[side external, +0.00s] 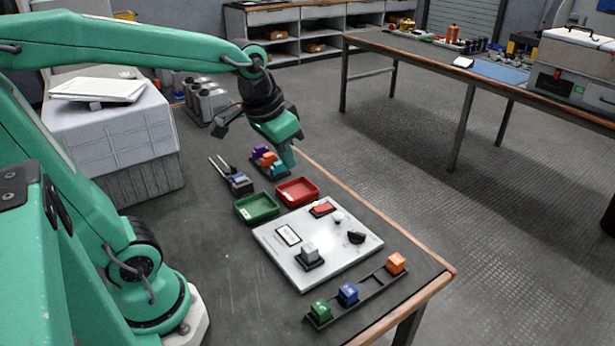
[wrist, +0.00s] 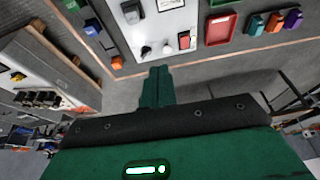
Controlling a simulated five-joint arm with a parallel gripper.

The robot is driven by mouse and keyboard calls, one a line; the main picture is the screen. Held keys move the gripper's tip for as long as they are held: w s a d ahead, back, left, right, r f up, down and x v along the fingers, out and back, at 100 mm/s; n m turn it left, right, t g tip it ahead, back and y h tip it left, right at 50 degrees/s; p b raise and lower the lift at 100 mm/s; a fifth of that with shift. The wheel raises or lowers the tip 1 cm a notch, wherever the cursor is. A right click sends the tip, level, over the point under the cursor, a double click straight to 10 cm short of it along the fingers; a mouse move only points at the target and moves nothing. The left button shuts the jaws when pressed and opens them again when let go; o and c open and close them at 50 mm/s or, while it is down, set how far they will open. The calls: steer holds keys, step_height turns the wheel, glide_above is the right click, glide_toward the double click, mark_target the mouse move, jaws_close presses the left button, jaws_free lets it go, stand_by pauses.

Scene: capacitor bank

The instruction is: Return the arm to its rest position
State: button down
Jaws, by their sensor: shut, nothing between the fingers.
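My arm reaches across from the left in the side view, with the wrist bent downward. The finger tips do not appear to touch anything.
The white panel (side external: 282,262) carries a grey block (side external: 309,254). A red tray (side external: 297,191) and green tray (side external: 257,208) stand behind it. Green (side external: 320,310), blue (side external: 348,293) and orange (side external: 396,263) blocks sit in the front rack. Purple (side external: 260,151) is behind.

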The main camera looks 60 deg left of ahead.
steer(key=s+d+t, duration=0.1)
steer(key=s+d, duration=0.1)
steer(key=s, duration=0.6)
steer(key=shift+t, duration=0.4)
